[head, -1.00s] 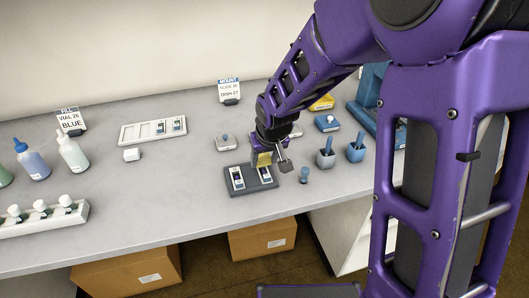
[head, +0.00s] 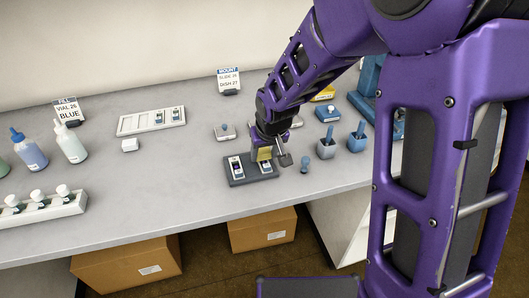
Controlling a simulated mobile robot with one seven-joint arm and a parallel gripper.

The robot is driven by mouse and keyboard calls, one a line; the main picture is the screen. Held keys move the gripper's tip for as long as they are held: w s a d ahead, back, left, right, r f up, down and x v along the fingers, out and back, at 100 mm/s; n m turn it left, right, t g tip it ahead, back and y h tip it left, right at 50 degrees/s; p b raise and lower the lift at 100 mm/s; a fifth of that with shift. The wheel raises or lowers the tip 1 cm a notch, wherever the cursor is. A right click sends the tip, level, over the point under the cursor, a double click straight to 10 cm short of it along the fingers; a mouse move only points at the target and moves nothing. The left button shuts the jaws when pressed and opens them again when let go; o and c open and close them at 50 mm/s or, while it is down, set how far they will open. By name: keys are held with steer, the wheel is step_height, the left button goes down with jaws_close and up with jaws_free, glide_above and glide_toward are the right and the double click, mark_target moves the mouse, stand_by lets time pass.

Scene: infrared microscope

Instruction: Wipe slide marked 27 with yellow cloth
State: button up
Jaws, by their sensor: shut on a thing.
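A dark tray (head: 249,181) near the table's front edge holds two slides. The left slide (head: 236,168) lies clear of my gripper. The right slide (head: 265,167) is just below and beside my gripper, and its upper part is partly covered. The marks on both slides are too small to read. My gripper (head: 264,152) points down over the right side of the tray, shut on the yellow cloth (head: 264,154). The cloth is at or just above the right slide; I cannot tell whether it touches.
Blue and grey pots (head: 357,137) with handled tools stand right of my gripper, near a small blue stopper-like piece (head: 305,163). A white slide rack (head: 151,120) and a small white block (head: 130,145) lie left. Bottles (head: 71,145) stand farther left. Table between block and tray is clear.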

steer(key=shift+f+b, duration=0.3)
steer(key=shift+f, duration=0.05)
steer(key=shift+w, duration=0.15)
steer(key=shift+w+a, duration=0.15)
steer(key=shift+w, duration=0.25)
steer(key=shift+s+d, duration=0.15)
steer(key=shift+s, duration=0.4)
steer(key=shift+s+d, duration=0.15)
steer(key=shift+s, duration=0.4)
steer(key=shift+w, duration=0.1)
steer(key=shift+w+a+b, duration=0.15)
steer(key=shift+w, duration=0.35)
steer(key=shift+w+a+b, duration=0.15)
steer(key=shift+w, duration=0.35)
steer(key=shift+s, duration=0.15)
